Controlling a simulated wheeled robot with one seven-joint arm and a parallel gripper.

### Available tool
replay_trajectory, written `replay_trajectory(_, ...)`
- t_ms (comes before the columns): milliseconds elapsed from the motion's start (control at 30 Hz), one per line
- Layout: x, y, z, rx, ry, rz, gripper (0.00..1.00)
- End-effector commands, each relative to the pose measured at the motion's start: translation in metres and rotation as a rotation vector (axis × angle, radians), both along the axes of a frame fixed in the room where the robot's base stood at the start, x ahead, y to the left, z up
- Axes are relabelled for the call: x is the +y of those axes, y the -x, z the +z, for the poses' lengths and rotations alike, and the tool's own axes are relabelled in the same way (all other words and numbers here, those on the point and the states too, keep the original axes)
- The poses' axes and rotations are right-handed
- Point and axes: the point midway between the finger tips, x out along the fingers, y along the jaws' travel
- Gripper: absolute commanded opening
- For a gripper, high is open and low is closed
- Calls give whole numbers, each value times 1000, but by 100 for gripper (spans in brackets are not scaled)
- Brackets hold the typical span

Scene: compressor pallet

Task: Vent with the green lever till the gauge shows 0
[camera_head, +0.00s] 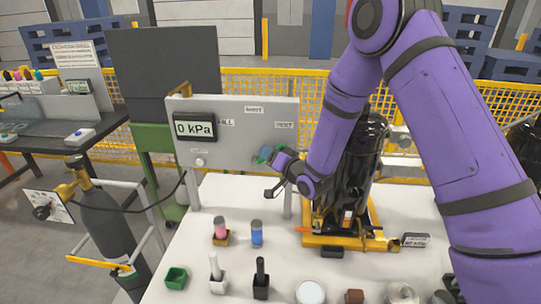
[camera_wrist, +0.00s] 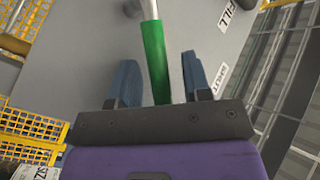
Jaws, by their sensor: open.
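The gauge (camera_head: 195,129) on the grey panel (camera_head: 240,112) reads 0 kPa. The green lever (camera_wrist: 155,62) shows in the wrist view, running between the two blue fingers of my gripper (camera_wrist: 160,78). The fingers stand apart, with a gap on each side of the lever.
A black compressor (camera_head: 362,160) stands on a yellow pallet (camera_head: 330,239) right of the panel. Small coloured parts and holders, such as a green box (camera_head: 176,278), stand on the white table (camera_head: 200,245). A gas cylinder (camera_head: 108,225) with a hose stands at left.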

Motion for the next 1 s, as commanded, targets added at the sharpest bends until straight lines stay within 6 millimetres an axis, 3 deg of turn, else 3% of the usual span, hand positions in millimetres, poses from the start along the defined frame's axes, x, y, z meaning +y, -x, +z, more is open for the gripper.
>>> replay_trajectory(200, 0, 0, 0, 1, 0, -1, 44)
replay_trajectory(267, 0, 0, 0, 1, 0, -1, 33)
replay_trajectory(400, 0, 0, 0, 1, 0, -1, 1)
replay_trajectory(767, 1, 0, 2, 5, 25, 0, 0)
replay_trajectory(1000, 7, -1, 9, 26, 139, 0, 0)
